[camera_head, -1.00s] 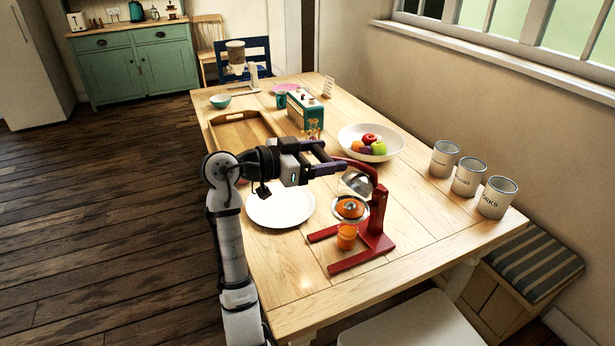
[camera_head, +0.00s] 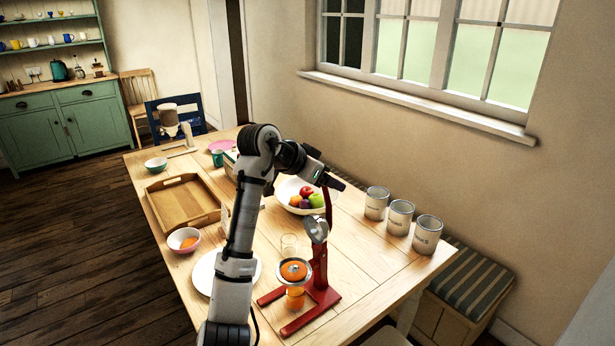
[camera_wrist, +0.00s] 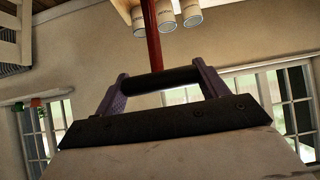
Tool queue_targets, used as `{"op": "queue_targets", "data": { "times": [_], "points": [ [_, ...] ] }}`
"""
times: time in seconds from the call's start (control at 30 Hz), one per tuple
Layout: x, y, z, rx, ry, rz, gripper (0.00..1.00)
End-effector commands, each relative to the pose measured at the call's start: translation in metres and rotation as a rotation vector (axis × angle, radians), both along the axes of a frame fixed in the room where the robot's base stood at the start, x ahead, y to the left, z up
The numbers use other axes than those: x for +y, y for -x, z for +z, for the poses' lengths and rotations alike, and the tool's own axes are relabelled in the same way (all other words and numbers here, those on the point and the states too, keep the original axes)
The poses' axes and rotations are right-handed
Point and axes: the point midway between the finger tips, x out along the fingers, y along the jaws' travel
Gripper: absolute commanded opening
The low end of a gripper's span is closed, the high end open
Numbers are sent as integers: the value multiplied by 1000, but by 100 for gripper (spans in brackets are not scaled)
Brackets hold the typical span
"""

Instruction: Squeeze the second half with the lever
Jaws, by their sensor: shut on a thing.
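A red lever press (camera_head: 322,290) stands on the table's near end. Its lever (camera_head: 328,205) points up, and the metal pressing cup (camera_head: 316,229) is tilted up, apart from the orange half (camera_head: 294,270) cut side down in the strainer. A glass with orange juice (camera_head: 295,298) stands under the strainer. My gripper (camera_head: 336,183) is at the lever's top. In the wrist view its fingers (camera_wrist: 160,84) are shut on the black lever handle (camera_wrist: 172,79), with the red lever bar (camera_wrist: 152,40) running away from it.
A clear glass (camera_head: 289,244) stands behind the press. A bowl with an orange piece (camera_head: 184,240), a white plate (camera_head: 205,272) partly behind my arm, and a wooden tray (camera_head: 180,203) are at left. A fruit bowl (camera_head: 290,196) and several canisters (camera_head: 400,216) stand beyond.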

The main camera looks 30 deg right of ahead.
Motion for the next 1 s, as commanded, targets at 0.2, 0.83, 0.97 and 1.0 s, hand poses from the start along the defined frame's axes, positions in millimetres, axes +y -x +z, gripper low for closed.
{"op": "queue_targets", "data": {
  "times": [0.2,0.83,0.97,1.0],
  "points": [
    [-19,0,-2,6,-88,-5,32],
    [-27,-1,-6,10,-125,-4,75],
    [-27,-1,-5,10,-124,-4,92],
    [-26,-1,-5,10,-123,-2,95]
  ]
}}
